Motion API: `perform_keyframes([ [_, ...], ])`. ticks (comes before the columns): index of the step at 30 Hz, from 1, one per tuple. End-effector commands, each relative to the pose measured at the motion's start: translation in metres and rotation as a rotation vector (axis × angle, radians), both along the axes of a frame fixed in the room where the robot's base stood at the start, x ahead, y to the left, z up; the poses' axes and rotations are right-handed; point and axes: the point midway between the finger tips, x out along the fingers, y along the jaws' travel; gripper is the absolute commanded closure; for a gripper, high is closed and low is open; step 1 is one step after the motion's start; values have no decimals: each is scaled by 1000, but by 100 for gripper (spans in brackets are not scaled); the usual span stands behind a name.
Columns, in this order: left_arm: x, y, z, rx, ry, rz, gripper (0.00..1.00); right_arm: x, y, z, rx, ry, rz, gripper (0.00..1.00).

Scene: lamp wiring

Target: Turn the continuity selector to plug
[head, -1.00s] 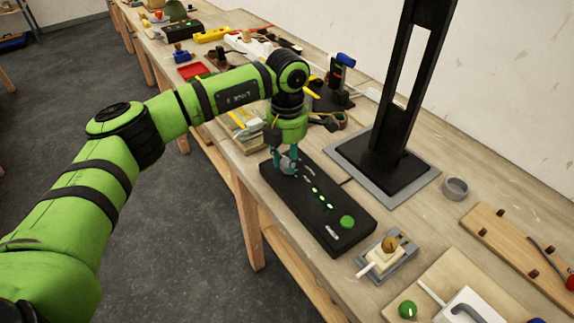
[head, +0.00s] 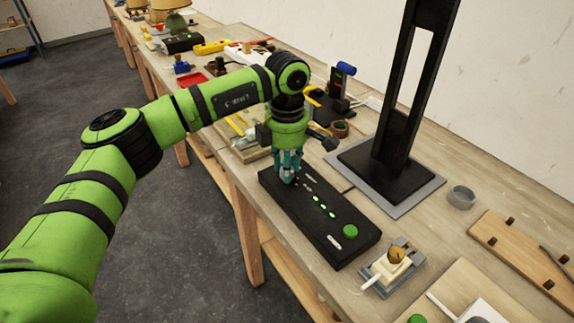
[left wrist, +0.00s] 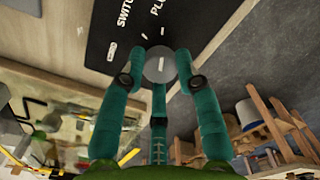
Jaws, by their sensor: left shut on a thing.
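The black continuity tester box (head: 300,222) lies along the front of the bench, with a row of green lights and a round green button (head: 350,231). Its selector is a round grey knob (left wrist: 158,66) with a white pointer line. My left gripper (head: 287,179) points down at the box's far end, its teal fingers shut around the knob. The pointer line runs nearly upright in that view, roughly towards the mark below "PLU". My right gripper is out of view.
A tall black stand (head: 385,170) on a grey plate rises behind the box. A grey fixture with a cream part (head: 393,262) sits beyond the box's near end. A grey ring (head: 461,197) lies at right. Tools clutter the bench behind the gripper.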

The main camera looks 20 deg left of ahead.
Motion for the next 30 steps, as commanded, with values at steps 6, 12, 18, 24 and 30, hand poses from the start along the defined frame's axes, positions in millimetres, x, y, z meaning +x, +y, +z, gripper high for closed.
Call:
perform_keyframes([
  [6,0,-1,1,-1,-1,-4,100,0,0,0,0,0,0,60],
  [12,0,-1,1,-1,-1,-3,44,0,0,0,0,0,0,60],
  [18,0,-1,0,-1,-1,-2,44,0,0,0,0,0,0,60],
  [24,1,-1,9,0,-3,-1,44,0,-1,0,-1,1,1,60],
  [30,1,-1,46,0,-5,-2,44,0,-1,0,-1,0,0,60],
])
